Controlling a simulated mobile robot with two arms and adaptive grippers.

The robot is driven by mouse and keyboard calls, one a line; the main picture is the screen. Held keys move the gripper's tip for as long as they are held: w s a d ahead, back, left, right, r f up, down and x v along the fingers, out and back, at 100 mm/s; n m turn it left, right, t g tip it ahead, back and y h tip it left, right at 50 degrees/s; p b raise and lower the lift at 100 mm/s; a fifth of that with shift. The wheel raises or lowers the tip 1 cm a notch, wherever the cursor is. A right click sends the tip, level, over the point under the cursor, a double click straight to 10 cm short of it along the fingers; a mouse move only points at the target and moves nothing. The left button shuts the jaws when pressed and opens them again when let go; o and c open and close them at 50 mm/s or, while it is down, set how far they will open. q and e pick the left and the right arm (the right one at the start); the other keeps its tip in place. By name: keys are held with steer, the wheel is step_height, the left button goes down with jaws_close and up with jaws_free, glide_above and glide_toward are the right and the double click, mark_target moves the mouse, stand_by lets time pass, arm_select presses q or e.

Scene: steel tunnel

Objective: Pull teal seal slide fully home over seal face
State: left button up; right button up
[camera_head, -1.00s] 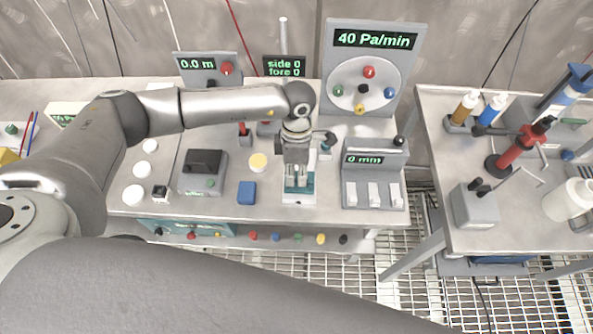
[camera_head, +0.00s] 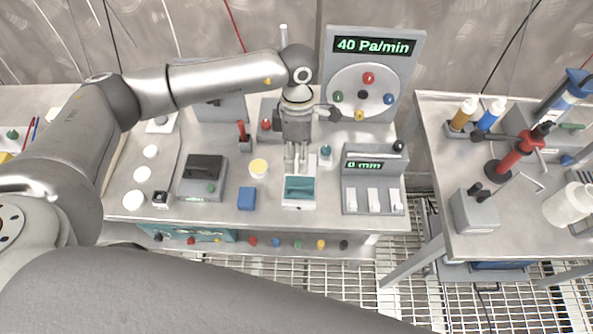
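The teal seal slide (camera_head: 299,187) sits on a small white block (camera_head: 299,204) near the front middle of the bench. Its teal top shows in full, with white block visible in front of it. My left gripper (camera_head: 297,168) points down just behind the slide, its fingertips close to the slide's rear edge. I cannot tell if they touch it, or how far apart the fingers are. No separate seal face can be made out. My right gripper is out of view.
The panel (camera_head: 369,77) behind reads 40 Pa/min. A grey unit with white keys (camera_head: 373,190) stands right of the slide, its display reading 0 mm. A side bench (camera_head: 500,236) lies right, across a gap.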

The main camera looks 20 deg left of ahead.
arm_select(q)
steer(key=shift+w+r, duration=0.15)
steer(key=shift+r, duration=0.7)
steer(key=shift+w+r, duration=0.1)
steer(key=shift+r, duration=0.7)
